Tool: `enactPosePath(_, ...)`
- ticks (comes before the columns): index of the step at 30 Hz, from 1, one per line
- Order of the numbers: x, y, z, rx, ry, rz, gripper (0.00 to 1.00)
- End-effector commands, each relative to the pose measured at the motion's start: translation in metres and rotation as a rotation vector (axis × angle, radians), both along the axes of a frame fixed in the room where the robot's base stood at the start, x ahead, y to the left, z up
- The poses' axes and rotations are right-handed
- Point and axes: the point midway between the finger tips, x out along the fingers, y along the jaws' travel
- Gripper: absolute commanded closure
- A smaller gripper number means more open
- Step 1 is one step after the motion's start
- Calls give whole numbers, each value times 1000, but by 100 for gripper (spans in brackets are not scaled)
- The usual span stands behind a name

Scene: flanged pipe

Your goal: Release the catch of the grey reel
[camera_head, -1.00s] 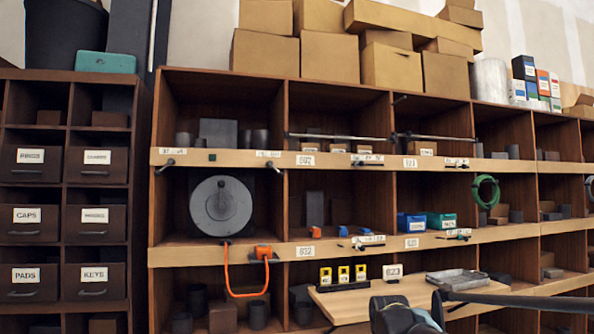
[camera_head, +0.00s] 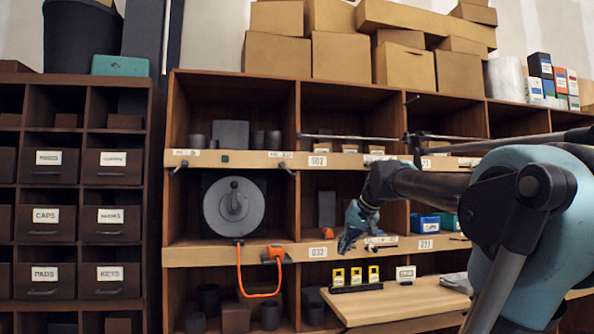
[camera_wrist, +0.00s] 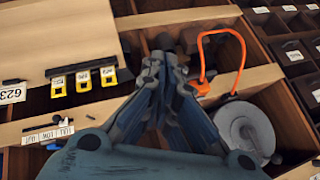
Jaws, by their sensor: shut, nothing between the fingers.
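The grey reel (camera_head: 234,206) is a round disc with a central knob, standing upright in a cubby of the brown shelf. An orange cable (camera_head: 241,275) hangs from below it to an orange block (camera_head: 276,252) on the shelf lip. My gripper (camera_head: 347,240) is shut and empty, to the right of the reel and apart from it, in front of the cubby beside it. In the wrist view the reel (camera_wrist: 243,133) lies at lower right, and my gripper's fingers (camera_wrist: 160,70) point toward the shelf edge left of the orange cable. I cannot make out the reel's catch.
A fold-down wooden board (camera_head: 395,302) juts out below, with several yellow-tagged blocks (camera_head: 355,276) beside it. Blue bins (camera_head: 424,223) sit right of my arm. Labelled drawers (camera_head: 112,220) stand at left. The space before the reel is clear.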

Motion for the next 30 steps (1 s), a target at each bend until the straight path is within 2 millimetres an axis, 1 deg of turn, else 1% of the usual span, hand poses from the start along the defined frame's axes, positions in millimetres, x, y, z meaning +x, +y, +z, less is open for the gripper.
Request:
enactPosePath(1, 21, 8, 31, 34, -24, -1, 100)
enactPosePath(2, 32, 13, 48, 55, -38, -3, 100)
enactPosePath(3, 46, 19, 71, 84, -58, -6, 100)
enactPosePath(5, 68, 28, 105, 128, -85, -12, 100)
enactPosePath(6, 81, 33, 127, 156, -105, -17, 100)
enactPosePath(8, 101, 41, 159, 197, -132, -24, 100)
enactPosePath(9, 115, 46, 180, 225, -149, -31, 100)
enactPosePath(11, 134, 52, 211, 267, -176, -42, 100)
enactPosePath(12, 146, 56, 230, 294, -193, -51, 100)
enactPosePath(15, 171, 64, 273, 354, -228, -71, 100)
enactPosePath(18, 191, 69, 305, 401, -256, -89, 100)
enactPosePath(21, 204, 72, 326, 432, -274, -102, 100)
enactPosePath(25, 212, 74, 340, 454, -287, -113, 100)
enactPosePath(30, 213, 75, 342, 458, -289, -115, 100)
